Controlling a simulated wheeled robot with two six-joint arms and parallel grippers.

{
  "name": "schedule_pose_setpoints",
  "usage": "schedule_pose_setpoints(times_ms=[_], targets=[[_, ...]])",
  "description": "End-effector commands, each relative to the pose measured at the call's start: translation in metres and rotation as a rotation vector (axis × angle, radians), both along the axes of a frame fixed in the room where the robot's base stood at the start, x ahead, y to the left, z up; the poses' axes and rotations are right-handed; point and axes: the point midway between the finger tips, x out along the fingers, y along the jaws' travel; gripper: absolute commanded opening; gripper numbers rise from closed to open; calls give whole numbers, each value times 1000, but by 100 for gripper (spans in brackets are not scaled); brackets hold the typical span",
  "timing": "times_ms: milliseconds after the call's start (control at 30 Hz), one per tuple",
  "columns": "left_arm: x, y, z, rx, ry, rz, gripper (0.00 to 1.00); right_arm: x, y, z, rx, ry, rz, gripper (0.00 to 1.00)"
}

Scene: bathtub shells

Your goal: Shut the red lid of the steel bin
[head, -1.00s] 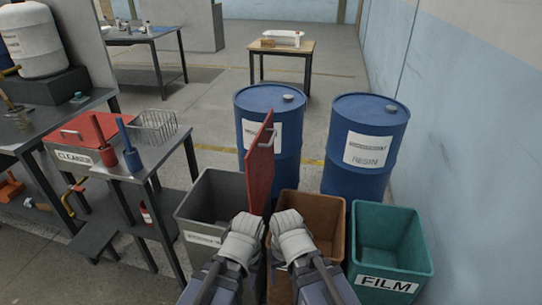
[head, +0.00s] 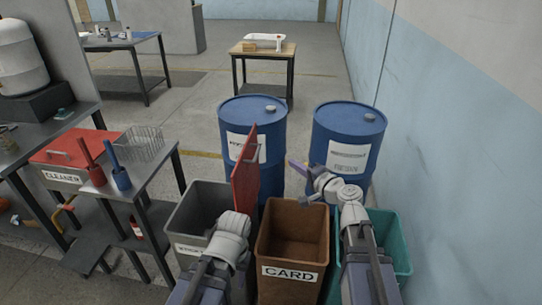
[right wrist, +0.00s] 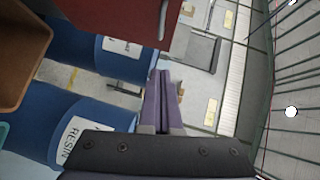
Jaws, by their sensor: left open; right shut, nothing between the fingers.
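The steel bin (head: 186,219) is a grey open-topped bin at the left of a row of bins. Its red lid (head: 246,180) stands up steeply at the bin's right side, with a handle on its right face. The lid (right wrist: 105,15) also shows at the top of the right wrist view. My left gripper (head: 232,232) is open in front of the lid; its fingers are mostly hidden by its wrist. My right gripper (head: 298,169) is shut and empty, to the right of the lid and apart from it, pointing left. Its closed fingers (right wrist: 164,100) show in the right wrist view.
A brown CARD bin (head: 292,272) and a green bin (head: 399,240) stand to the right. Two blue drums (head: 266,110) (head: 345,125) stand behind.

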Motion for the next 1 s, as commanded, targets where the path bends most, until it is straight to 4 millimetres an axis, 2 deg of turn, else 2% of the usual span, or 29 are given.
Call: schedule_pose_setpoints(times_ms=[167, 567, 733, 1000], targets=[[0, 0, -5, 0, 0, 0, 45, 20, 10, -5, -2, 1, 5, 0], [0, 0, -17, 0, 0, 0, 45, 90, 48, -18, -3, 1, 5, 0], [0, 0, -22, 0, 0, 0, 45, 92, 72, -23, -3, 1, 7, 0], [0, 0, -25, 0, 0, 0, 45, 96, 85, -25, -2, 2, 5, 0]])
